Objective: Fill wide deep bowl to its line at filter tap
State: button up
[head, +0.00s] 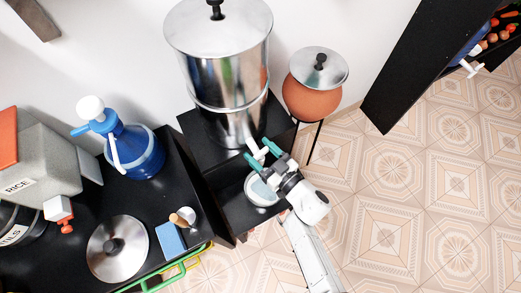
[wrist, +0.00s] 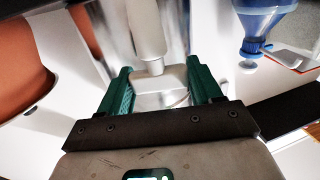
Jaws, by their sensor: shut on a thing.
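A tall steel water filter (head: 225,75) stands on a black stand. A pale wide bowl (head: 249,197) sits on the lower black shelf below the filter's tap, partly covered by my gripper. Its inside looks pale blue-grey; I cannot make out the line or the water level. My gripper (head: 260,152) is at the filter's lower front, above the bowl. In the wrist view its teal fingers are shut on a light grey tap handle (wrist: 160,83), just beneath a pale cylindrical part of the tap (wrist: 148,30). The bowl is not clear in the wrist view.
A clay pot (head: 312,101) with a steel lid stands right of the filter. A blue water jug (head: 140,158) stands on the black counter to the left, with a steel lid (head: 117,249) and a blue sponge (head: 170,240). Tiled floor (head: 430,200) at right is free.

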jog(key=o, duration=1)
jog(key=shift+c, duration=0.2)
jog(key=shift+s+d, duration=0.1)
jog(key=v, duration=1)
jog(key=shift+s+d, duration=0.2)
jog(key=shift+d, duration=0.05)
